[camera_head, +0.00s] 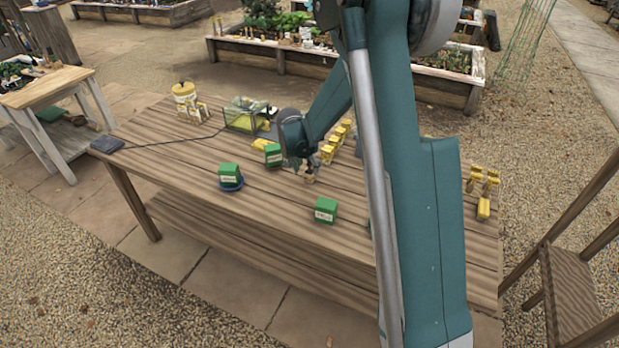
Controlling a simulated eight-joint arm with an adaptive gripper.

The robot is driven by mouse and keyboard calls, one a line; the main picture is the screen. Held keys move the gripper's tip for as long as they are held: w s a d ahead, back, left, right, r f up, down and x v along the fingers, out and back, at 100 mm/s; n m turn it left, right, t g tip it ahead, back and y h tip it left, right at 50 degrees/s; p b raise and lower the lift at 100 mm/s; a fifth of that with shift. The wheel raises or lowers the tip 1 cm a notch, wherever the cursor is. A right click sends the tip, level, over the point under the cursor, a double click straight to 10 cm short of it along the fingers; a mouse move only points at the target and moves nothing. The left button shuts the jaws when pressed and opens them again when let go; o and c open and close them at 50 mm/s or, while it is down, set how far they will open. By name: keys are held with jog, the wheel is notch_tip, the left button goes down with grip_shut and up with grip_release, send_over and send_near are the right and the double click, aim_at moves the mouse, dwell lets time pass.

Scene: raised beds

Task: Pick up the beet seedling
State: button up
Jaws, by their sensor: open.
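My gripper (309,177) hangs low over the middle of the wooden table (180,150), pointing down; it is small in view. Its jaws look open, with nothing clearly held. Green block-like items with pale labels stand around it: one on a dark blue round base (230,176) to the left, one in front (326,210), and one just behind and left (272,155). A further green item is mostly hidden behind my arm. The labels are too small to read, so I cannot tell which thing is the beet seedling.
Yellow items (328,153) stand in a row behind my gripper, and more (483,208) are at the right. A wire basket (246,118) and a yellow tub (184,93) stand at the back left. A dark cable crosses the left tabletop.

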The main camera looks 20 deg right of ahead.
aim_at(309, 172)
jog(key=shift+f, duration=0.1)
dwell(0.3)
jog(key=shift+b+x, duration=0.45)
jog(key=shift+x, duration=2.1)
jog(key=shift+d, duration=0.1)
jog(key=c, duration=1)
